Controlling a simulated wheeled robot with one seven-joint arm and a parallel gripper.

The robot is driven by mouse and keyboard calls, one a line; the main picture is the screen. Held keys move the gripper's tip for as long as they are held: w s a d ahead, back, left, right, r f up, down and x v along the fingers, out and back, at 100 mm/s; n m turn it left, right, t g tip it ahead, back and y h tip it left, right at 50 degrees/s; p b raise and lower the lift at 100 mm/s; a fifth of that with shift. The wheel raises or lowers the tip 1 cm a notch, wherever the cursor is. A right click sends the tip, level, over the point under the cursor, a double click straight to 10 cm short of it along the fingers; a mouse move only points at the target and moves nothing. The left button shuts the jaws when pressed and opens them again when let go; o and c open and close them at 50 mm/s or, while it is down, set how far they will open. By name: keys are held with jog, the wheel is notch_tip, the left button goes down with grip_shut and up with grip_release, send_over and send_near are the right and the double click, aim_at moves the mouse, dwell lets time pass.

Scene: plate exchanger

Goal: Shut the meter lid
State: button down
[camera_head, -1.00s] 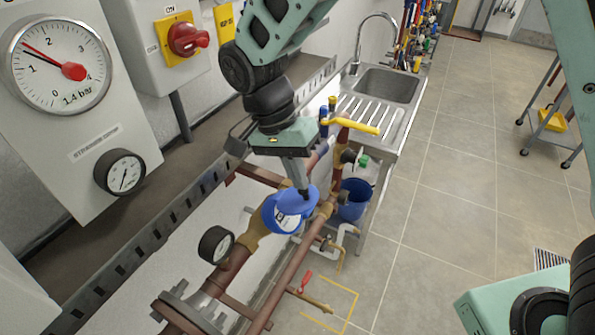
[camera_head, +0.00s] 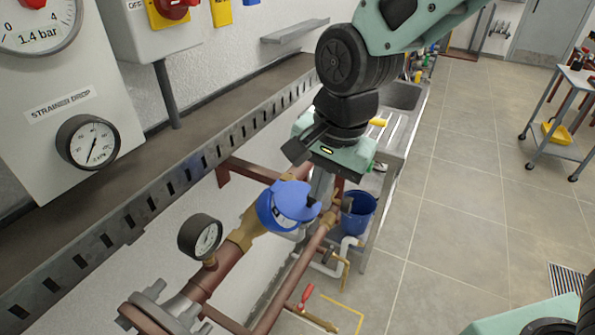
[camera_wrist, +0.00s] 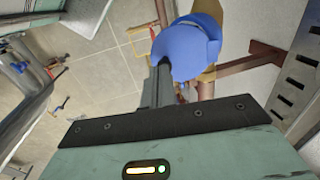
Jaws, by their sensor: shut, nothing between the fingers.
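The water meter has a blue lid (camera_head: 292,202) and sits on a brass body (camera_head: 246,229) in the copper pipework. A strip of pale face shows under the lid's near edge in the head view; I cannot tell whether the lid is fully down. My gripper (camera_head: 320,190) is shut and empty, pointing down at the lid's right side. Its fingers (camera_wrist: 163,80) overlap the lid's edge in the wrist view; I cannot tell whether they touch.
A round pressure gauge (camera_head: 201,237) stands on the pipe in front of the meter. A slotted steel rail (camera_head: 150,207) runs along the left. A red-handled valve (camera_head: 306,294) is low in front.

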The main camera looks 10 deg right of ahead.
aim_at(301, 199)
jog(key=shift+s+d+f+b, duration=0.1)
jog(key=shift+d+f+b, duration=0.05)
jog(key=shift+f, duration=0.3)
jog(key=shift+s+d+f+b, duration=0.1)
jog(key=shift+f+b, duration=0.05)
jog(key=shift+f, duration=0.3)
jog(key=shift+f+b, duration=0.75)
jog(key=shift+f, duration=1.5)
jog(key=shift+w+a, duration=0.1)
